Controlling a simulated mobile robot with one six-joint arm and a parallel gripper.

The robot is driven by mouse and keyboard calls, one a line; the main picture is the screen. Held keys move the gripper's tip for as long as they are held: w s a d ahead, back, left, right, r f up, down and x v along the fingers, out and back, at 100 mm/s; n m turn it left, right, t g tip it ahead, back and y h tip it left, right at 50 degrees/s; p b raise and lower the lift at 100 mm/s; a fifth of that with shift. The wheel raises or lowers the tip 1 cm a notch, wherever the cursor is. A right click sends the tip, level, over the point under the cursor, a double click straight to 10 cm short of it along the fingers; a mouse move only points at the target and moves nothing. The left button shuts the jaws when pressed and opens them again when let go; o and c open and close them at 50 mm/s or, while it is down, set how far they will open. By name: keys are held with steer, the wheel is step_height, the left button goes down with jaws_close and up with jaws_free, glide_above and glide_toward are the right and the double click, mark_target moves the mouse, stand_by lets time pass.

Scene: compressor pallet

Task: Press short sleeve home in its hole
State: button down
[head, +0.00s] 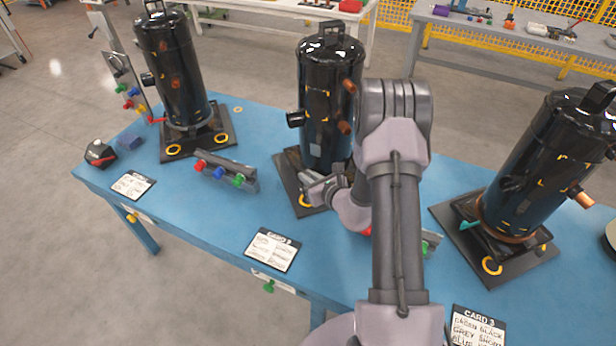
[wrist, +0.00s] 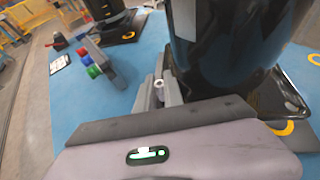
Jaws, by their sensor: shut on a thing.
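The middle black compressor (head: 325,110) stands on a dark base plate (head: 292,195) on the blue table, and it also fills the upper right of the wrist view (wrist: 225,40). My gripper (head: 322,188) is low at the front of this compressor, over the base plate. In the wrist view, my gripper (wrist: 163,92) is shut on a small grey sleeve (wrist: 159,84) whose round, open end shows between the fingers. The hole is hidden behind my gripper, so I cannot tell how deep the sleeve sits. The sleeve cannot be made out in the head view.
A rack with red, blue and green pieces (head: 225,174) lies left of my gripper. Black compressors stand at left (head: 178,70) and right (head: 545,165). Cards lie along the table's front edge, including one before the middle compressor (head: 272,250). My arm hides part of another rack.

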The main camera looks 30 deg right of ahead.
steer(key=shift+f, duration=0.15)
steer(key=shift+f+b, duration=0.35)
steer(key=shift+b, duration=0.1)
steer(key=shift+f+b, duration=0.4)
steer(key=shift+f, duration=0.1)
steer(key=c, duration=1.4)
jaws_free()
steer(key=p+v, duration=0.4)
steer(key=v, duration=1.3)
steer(key=shift+s+r, duration=0.1)
steer(key=shift+s, duration=0.15)
